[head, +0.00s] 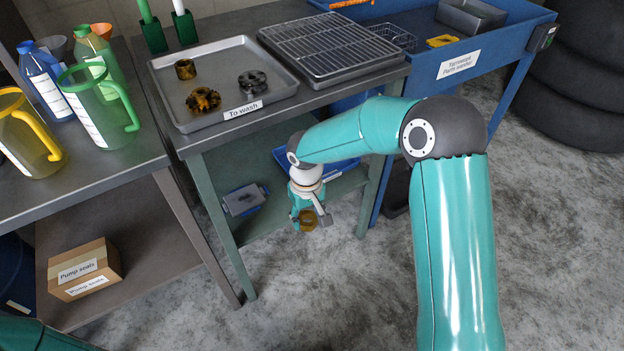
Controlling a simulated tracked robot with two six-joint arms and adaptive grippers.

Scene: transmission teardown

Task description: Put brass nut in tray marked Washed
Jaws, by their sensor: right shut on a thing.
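My right gripper (309,212) hangs low in front of the bench, pointing down, and is shut on a brass-coloured ring-like piece, the brass nut (307,221). The fingers hide part of the nut. No tray with a readable "Washed" label shows. A grey tray (165,98) on the bench is labelled "To wash" and holds a brass ring (185,69), a brass gear (203,100) and a dark gear (252,81). My left gripper is not in view; only a bit of its arm shows at the lower left corner.
A wire rack on a tray (330,47) stands right of the "To wash" tray. A blue parts washer (475,55) is at the back right. Jugs and bottles crowd the left bench, including a green-handled jug (105,115). A carton (85,270) sits on its lower shelf. Floor at front is clear.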

